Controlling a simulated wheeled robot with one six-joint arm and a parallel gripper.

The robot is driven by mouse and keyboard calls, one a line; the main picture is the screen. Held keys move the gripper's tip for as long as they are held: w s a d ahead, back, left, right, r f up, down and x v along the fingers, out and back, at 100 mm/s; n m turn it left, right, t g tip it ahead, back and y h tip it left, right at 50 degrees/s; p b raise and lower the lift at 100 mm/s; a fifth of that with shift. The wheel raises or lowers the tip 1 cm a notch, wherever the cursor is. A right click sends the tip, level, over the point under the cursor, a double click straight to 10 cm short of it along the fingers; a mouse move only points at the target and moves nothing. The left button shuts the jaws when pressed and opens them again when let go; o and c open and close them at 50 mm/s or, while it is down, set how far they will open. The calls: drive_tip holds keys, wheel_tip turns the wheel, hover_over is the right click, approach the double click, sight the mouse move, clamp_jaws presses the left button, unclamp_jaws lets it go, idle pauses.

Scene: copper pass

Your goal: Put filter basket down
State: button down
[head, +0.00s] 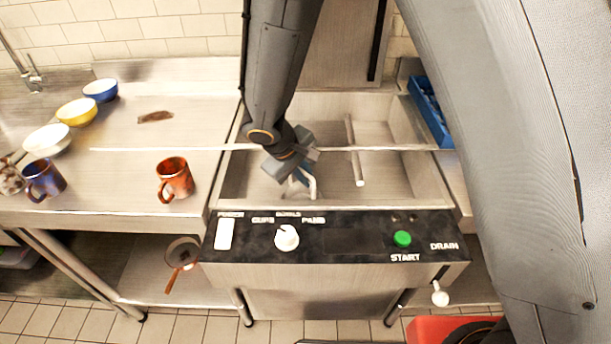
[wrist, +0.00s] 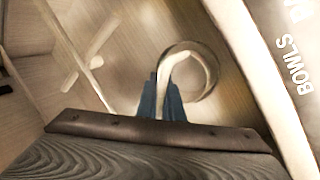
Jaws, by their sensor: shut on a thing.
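My gripper (head: 300,172) reaches down into the open steel basin (head: 235,185) of the machine, near its front wall. Its blue fingers (wrist: 168,100) are shut on the pale curved handle (wrist: 176,68) of the filter basket, which also shows as a small white hook in the head view (head: 311,188). A round ring (wrist: 207,62) shows around and beside the handle in the wrist view. I cannot tell whether it is the basket's rim or an opening in the basin floor. The basket's body is hidden, so its contact with the floor cannot be told.
The black control panel (head: 345,240) with a white knob (head: 286,237) and green button (head: 402,239) fronts the basin. A pale bar (head: 355,150) stands within it. A red mug (head: 174,178) and several bowls stand on the left counter. A blue crate (head: 430,110) is at right.

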drive_tip(key=shift+f, duration=0.15)
drive_tip(key=c, duration=1.9)
unclamp_jaws()
drive_tip(key=shift+r, duration=0.3)
drive_tip(key=b+v, duration=0.2)
drive_tip(key=v, duration=1)
drive_tip(key=s+d+m+g+y, duration=0.1)
drive_tip(key=s+d+m, duration=0.2)
drive_tip(key=d, duration=0.5)
drive_tip(key=s+d+f+m+g+y, duration=0.1)
drive_tip(key=s+d+m, duration=0.2)
drive_tip(key=d, duration=0.6)
drive_tip(key=s+d+f+m+g+y, duration=0.1)
drive_tip(key=s+d+m, duration=0.2)
drive_tip(key=d, duration=0.6)
drive_tip(key=shift+s+d+f+m, duration=0.2)
drive_tip(key=shift+s+f+m, duration=0.1)
drive_tip(key=shift+s, duration=0.3)
